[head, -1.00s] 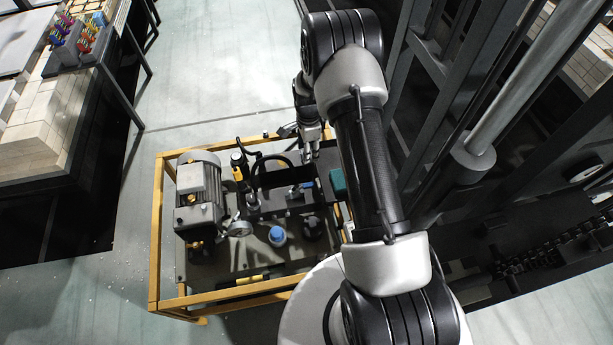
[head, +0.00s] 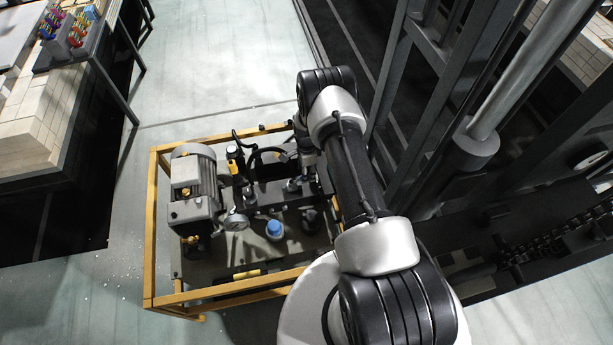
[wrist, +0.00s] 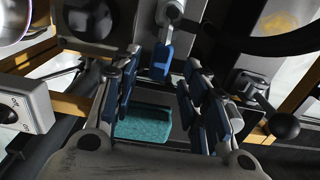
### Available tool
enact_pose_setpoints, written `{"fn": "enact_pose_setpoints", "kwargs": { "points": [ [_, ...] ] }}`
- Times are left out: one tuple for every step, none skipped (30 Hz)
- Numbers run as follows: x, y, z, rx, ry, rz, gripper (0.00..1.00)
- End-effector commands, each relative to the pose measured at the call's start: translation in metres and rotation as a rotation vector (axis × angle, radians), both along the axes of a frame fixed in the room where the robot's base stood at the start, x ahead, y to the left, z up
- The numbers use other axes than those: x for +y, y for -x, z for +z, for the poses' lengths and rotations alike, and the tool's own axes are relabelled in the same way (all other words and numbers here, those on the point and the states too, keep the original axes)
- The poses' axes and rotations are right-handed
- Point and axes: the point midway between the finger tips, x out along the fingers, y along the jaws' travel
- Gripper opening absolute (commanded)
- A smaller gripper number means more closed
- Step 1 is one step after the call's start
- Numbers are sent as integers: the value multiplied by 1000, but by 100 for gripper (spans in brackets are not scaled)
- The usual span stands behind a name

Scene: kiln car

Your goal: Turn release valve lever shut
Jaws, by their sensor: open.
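A lever with a blue grip (wrist: 161,62) hangs from a round grey pivot (wrist: 172,9) in the wrist view; I take it as the release valve lever. My gripper (wrist: 160,78) is open, with its blue-padded fingers to the left and right of the blue grip. The grip shows in the gap near the fingertips; I cannot tell whether it is between the pads or just beyond them. No contact shows. In the head view my gripper (head: 303,172) is over the hydraulic unit, partly covered by my arm, and the lever cannot be made out.
A yellow frame (head: 152,230) surrounds the unit, with a grey motor (head: 193,185) and a blue cap (head: 274,229). In the wrist view, a black ball knob (wrist: 284,126) is right of my fingers, a grey box (wrist: 25,106) left, and a teal block (wrist: 144,122) below. Steel posts stand right.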

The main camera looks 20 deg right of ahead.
Motion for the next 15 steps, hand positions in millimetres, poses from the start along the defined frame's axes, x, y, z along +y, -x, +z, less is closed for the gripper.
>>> {"fn": "enact_pose_setpoints", "kwargs": {
  "points": [
    [0,0,-10,0,0,0,41],
    [0,0,-14,0,0,0,41],
    [0,0,-18,1,0,0,41],
    [0,0,-21,0,0,0,41],
    [0,0,-23,0,0,0,41],
    [0,0,-25,-1,0,0,41],
    [0,0,-27,-1,0,0,41],
    [0,0,-28,-1,0,0,41],
    [0,0,-29,0,0,0,41],
    [0,0,-29,0,0,0,41],
    [0,0,-29,0,0,0,41],
    [0,0,-29,0,0,0,41],
    [0,0,-29,0,0,0,41],
    [0,0,-29,0,0,0,41],
    [0,0,-29,-1,0,0,41]
  ]
}}
